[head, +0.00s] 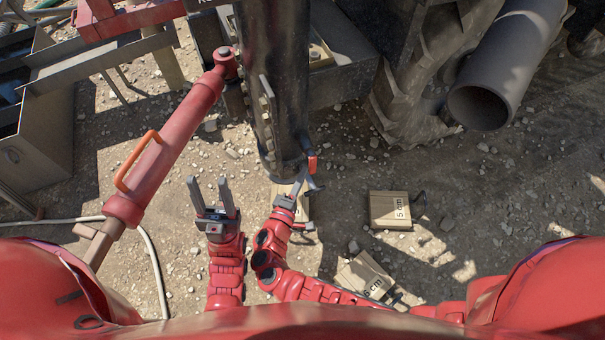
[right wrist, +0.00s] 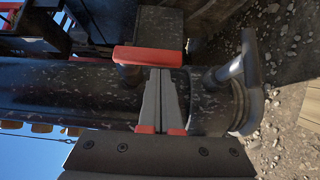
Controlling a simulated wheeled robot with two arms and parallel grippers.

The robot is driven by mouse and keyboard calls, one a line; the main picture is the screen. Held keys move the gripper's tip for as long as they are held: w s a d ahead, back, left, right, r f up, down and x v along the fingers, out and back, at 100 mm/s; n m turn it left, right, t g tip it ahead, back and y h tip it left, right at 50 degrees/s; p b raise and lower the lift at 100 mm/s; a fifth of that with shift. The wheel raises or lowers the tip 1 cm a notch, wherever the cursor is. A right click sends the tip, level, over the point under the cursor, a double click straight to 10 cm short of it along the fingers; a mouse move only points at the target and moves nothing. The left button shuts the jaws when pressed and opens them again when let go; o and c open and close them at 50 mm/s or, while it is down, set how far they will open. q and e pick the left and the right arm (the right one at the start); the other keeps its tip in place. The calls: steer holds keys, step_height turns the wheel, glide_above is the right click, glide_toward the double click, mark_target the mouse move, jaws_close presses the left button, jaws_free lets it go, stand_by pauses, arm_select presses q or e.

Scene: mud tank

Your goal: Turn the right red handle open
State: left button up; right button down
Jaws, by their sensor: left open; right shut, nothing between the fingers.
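A red handle (head: 312,164) sits near the lower end of the dark vertical pipe (head: 272,80), on its right side. In the right wrist view the red handle (right wrist: 152,59) is a bar across the pipe (right wrist: 70,90), on a short dark stem. My right gripper (head: 303,180) is close to the handle. In the right wrist view its fingers (right wrist: 161,76) are together and empty, with tips near the bar's edge; I cannot tell whether they touch it. My left gripper (head: 210,182) is open and empty, left of the pipe's lower end.
A grey metal lever (right wrist: 238,70) sticks out beside the pipe end. A block marked 5 cm (head: 385,208) and one marked 6 cm (head: 358,278) lie on gravel at right. A red cylinder (head: 170,140) slants at left.

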steer(key=shift+d+f+t+b, duration=0.2)
steer(key=shift+t+b, duration=0.1)
steer(key=shift+b, duration=0.45)
steer(key=shift+n, duration=0.3)
